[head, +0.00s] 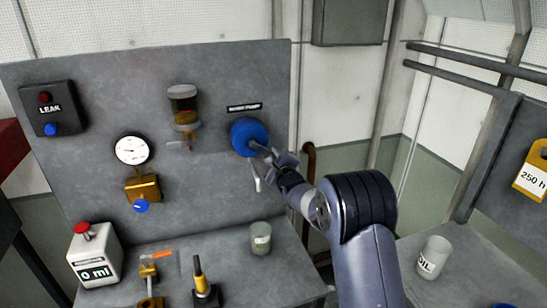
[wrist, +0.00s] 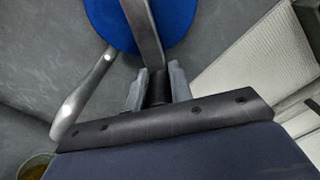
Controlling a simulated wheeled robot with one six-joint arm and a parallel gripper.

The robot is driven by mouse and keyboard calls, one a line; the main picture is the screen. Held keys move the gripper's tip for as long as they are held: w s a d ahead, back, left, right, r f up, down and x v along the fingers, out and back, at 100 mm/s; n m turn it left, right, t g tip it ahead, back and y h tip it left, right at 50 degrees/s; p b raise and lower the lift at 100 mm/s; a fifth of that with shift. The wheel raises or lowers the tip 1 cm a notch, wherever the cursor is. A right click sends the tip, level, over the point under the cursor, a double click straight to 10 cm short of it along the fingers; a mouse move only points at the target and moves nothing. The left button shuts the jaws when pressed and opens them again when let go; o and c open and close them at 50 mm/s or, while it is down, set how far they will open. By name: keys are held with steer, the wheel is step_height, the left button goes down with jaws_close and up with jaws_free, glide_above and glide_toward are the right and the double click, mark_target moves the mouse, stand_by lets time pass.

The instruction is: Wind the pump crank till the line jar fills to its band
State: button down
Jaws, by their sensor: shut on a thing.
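The pump is a blue round hub (head: 249,136) on the grey panel, under a small dark label. In the wrist view the blue hub (wrist: 185,22) fills the top, and a grey crank arm (wrist: 143,32) runs from it down to a black grip (wrist: 157,88). My gripper (wrist: 156,90) is shut on this grip, with a finger on either side. In the head view my gripper (head: 270,155) reaches the hub's lower right. A pale lever (head: 256,180) hangs below the hub. A glass jar (head: 184,105) with brownish content hangs left of the pump; I cannot make out its band.
The panel also bears a gauge (head: 132,149), a brass valve (head: 143,188) and a LEAK box (head: 49,108). An OIL can (head: 432,258) stands right.

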steer(key=shift+f, duration=0.1)
steer(key=c, duration=1.3)
jaws_free()
steer(key=shift+o, duration=0.2)
steer(key=b+v, duration=0.3)
steer(key=v, duration=0.7)
steer(key=shift+s+d+b, duration=0.2)
steer(key=shift+s+b, duration=0.15)
